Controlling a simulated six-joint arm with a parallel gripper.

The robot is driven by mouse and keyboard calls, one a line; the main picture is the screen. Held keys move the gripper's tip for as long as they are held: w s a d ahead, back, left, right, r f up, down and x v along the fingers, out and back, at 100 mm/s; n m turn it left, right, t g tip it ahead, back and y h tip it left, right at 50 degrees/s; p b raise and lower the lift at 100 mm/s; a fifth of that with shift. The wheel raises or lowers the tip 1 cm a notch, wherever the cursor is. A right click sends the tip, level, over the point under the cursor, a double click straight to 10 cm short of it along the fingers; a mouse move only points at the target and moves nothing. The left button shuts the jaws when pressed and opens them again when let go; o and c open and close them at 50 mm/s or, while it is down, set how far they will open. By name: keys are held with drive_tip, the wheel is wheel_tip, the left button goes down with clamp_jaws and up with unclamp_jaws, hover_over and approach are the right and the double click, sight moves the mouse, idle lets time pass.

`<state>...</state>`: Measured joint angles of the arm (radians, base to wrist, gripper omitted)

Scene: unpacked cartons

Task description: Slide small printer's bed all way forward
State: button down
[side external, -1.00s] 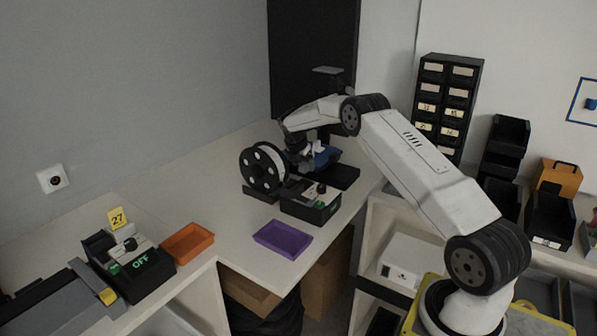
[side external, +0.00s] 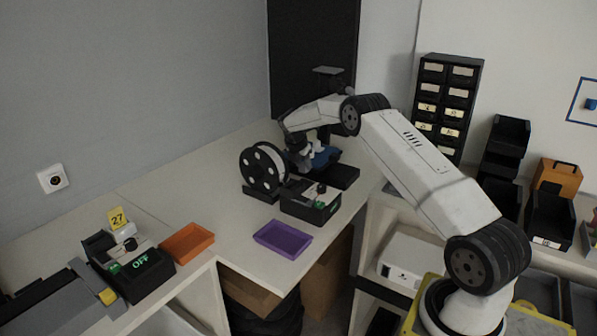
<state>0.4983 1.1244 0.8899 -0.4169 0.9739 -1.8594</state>
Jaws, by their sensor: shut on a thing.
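The small printer stands at the back of the bench, mostly hidden behind my arm. Its bed (side external: 343,176) shows as a dark flat plate low down, right of the spool. A blue part (side external: 325,156) sits just above the bed, close to my gripper. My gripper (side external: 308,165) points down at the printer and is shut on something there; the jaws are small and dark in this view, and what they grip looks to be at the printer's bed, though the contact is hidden.
A black spool (side external: 262,168) stands just left of my gripper. A black control box (side external: 311,203) stands in front of the printer. A purple tray (side external: 283,238) and an orange tray (side external: 188,243) lie nearer. Bare bench lies left of the spool.

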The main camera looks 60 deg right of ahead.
idle(0.9)
drive_tip(key=shift+s+d+r, duration=0.1)
drive_tip(key=shift+s+d, duration=0.05)
drive_tip(key=shift+s, duration=4.15)
drive_tip(key=shift+c, duration=1.4)
unclamp_jaws()
drive_tip(key=v, duration=0.7)
drive_tip(key=shift+a+r, duration=0.3)
